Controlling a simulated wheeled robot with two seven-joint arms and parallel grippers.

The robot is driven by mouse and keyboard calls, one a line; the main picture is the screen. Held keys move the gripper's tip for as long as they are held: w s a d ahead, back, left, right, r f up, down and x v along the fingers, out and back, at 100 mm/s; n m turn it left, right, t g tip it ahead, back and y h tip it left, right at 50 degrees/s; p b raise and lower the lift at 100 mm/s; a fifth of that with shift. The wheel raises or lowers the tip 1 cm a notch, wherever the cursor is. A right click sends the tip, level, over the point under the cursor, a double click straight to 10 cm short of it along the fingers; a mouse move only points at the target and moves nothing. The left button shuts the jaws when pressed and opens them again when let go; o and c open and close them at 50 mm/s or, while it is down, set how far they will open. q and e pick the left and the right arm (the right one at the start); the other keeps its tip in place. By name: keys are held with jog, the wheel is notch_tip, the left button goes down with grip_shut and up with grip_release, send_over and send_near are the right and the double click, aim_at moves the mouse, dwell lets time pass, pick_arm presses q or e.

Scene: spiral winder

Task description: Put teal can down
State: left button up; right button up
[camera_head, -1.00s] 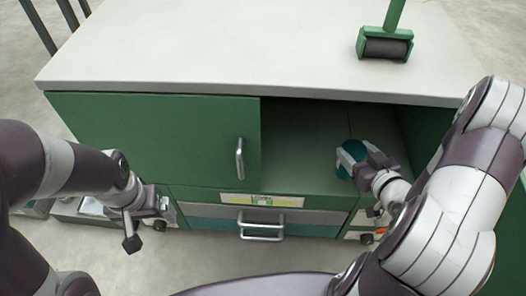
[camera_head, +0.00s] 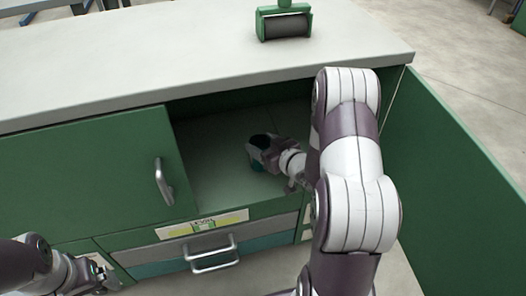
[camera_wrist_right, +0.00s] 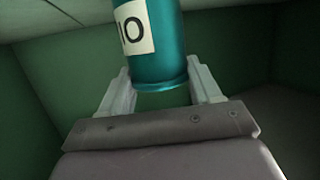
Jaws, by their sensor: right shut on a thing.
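The teal can (camera_head: 257,166) is inside the open right side of the green cabinet (camera_head: 218,140), mostly hidden behind my right gripper in the head view. In the right wrist view the can (camera_wrist_right: 165,55) stands between the two pale fingers of my right gripper (camera_wrist_right: 160,88), with a white label showing dark characters. My right gripper (camera_head: 258,150) is shut on the can. I cannot tell whether the can's bottom touches the cabinet floor. My left gripper (camera_head: 104,277) is at the lower left, outside the cabinet; its fingers are too unclear to judge.
The closed left door (camera_head: 85,180) has a metal handle (camera_head: 163,182). The open right door (camera_head: 450,180) stands to the right of my arm. A drawer with a handle (camera_head: 211,254) is below the opening. A green roller tool (camera_head: 284,24) is on the pale top (camera_head: 130,60).

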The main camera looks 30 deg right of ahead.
jog(key=shift+f, duration=0.35)
jog(key=o, duration=1.4)
jog(key=shift+c, duration=0.2)
pick_arm(q)
jog(key=shift+f, duration=0.25)
